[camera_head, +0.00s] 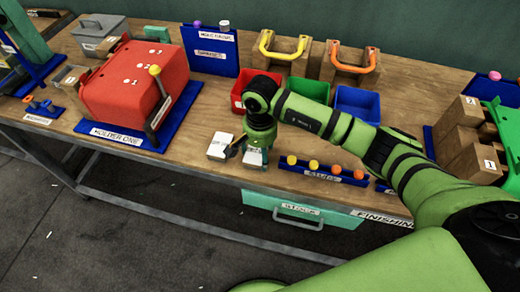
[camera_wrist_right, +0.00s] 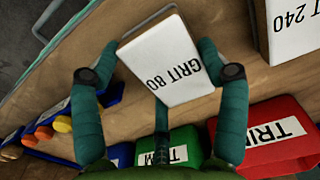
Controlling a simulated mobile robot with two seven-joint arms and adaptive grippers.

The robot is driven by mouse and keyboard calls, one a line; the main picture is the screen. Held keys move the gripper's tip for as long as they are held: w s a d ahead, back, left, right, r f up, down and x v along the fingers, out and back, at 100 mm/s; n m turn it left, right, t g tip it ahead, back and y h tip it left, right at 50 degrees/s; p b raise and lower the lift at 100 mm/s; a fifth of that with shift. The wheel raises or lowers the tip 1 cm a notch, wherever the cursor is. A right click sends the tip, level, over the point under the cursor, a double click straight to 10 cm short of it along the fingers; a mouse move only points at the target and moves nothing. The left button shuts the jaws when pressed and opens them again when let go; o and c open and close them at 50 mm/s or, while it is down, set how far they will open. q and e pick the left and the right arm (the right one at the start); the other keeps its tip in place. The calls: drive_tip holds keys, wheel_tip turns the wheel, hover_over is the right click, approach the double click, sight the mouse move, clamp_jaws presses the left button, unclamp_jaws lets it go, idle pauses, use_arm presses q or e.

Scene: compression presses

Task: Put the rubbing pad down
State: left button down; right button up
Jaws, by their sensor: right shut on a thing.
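The rubbing pad is a block with a white face marked GRIT 80 (camera_wrist_right: 172,66); in the head view its pale face (camera_head: 253,157) shows at the table's front part. My right gripper (camera_head: 257,146) points down over it. In the right wrist view the teal fingers (camera_wrist_right: 158,72) are shut on the pad, one on each side, with a third finger behind. I cannot tell whether the pad touches the table. A second pad, marked GRIT 240 (camera_wrist_right: 294,28), lies beside it, to its left in the head view (camera_head: 220,146). My left gripper is not in view.
A blue rack with orange and yellow knobs (camera_head: 322,173) stands just right of the gripper. Red (camera_head: 237,103), green (camera_head: 309,88) and blue (camera_head: 356,102) bins stand behind. A red machine (camera_head: 133,82) is on the left. The table's front edge is close below the pads.

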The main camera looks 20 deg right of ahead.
drive_tip(key=shift+f, duration=0.1)
drive_tip(key=o, duration=1)
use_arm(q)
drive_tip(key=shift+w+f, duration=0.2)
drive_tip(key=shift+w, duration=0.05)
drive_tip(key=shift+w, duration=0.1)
